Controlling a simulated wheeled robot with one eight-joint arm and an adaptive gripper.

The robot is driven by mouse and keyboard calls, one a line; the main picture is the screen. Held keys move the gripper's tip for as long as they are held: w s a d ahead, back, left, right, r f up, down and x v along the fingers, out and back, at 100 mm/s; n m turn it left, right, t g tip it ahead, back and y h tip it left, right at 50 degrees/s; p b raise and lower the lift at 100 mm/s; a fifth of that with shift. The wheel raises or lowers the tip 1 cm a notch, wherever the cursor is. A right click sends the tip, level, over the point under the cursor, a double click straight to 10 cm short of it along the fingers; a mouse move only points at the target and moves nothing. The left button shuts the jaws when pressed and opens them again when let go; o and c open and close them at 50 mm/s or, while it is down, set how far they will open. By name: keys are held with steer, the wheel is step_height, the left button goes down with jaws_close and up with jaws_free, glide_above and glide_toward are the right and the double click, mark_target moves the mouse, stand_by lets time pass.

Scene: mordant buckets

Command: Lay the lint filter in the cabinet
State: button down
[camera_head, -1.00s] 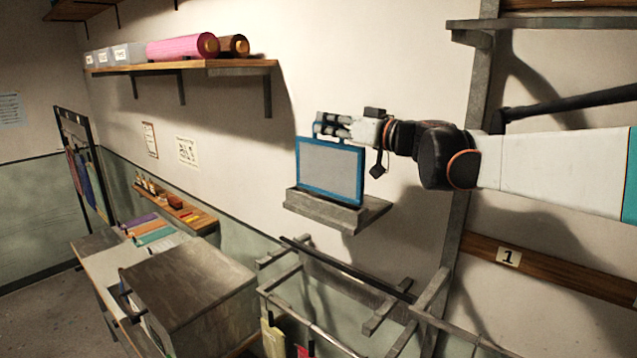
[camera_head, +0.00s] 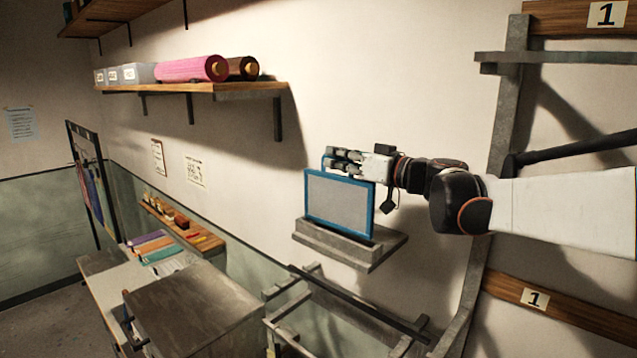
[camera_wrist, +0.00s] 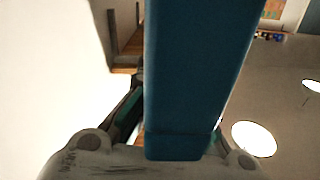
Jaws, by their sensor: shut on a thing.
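The lint filter (camera_head: 338,200) is a flat grey panel in a blue frame. It stands upright at the small grey wall ledge in the head view. My gripper (camera_head: 345,162) is shut on its top blue edge. In the wrist view the blue frame (camera_wrist: 195,75) fills the middle, between my fingers. Whether the filter's bottom still rests in the ledge or is just above it I cannot tell. A grey-brown box-like cabinet (camera_head: 195,305) stands at the lower left on the bench, its top closed; a dark handle shows on its front side.
The grey ledge (camera_head: 375,255) juts from the wall under the filter. A metal rail frame (camera_head: 355,297) stands below it. A wall shelf (camera_head: 190,88) with pink and brown rolls is above left. Coloured cloths (camera_head: 150,245) lie on the bench behind the cabinet.

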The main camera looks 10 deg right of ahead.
mark_target(337, 175)
steer(key=shift+w+f+p, duration=0.1)
steer(key=shift+f+p, duration=0.25)
steer(key=shift+f, duration=1.85)
steer(key=c, duration=1.8)
jaws_free()
